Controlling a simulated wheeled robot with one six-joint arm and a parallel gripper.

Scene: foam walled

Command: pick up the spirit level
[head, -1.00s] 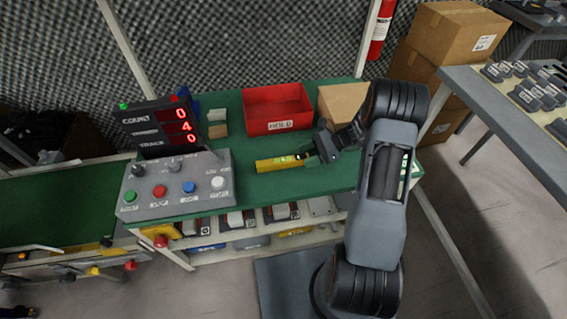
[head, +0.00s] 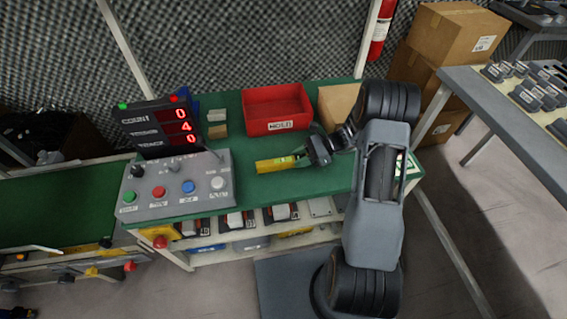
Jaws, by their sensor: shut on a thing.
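The yellow spirit level (head: 274,164) is over the green bench top (head: 270,190), in front of the red bin. My gripper (head: 305,155) is shut on its right end, with my arm reaching in from the right. The level's right end is partly hidden by the fingers. I cannot tell whether the level touches the bench or is just above it.
A red HOLD bin (head: 276,125) stands behind the level. A grey control box (head: 177,185) with coloured buttons and a count display (head: 158,126) is to the left. A cardboard box (head: 338,103) is at the back right.

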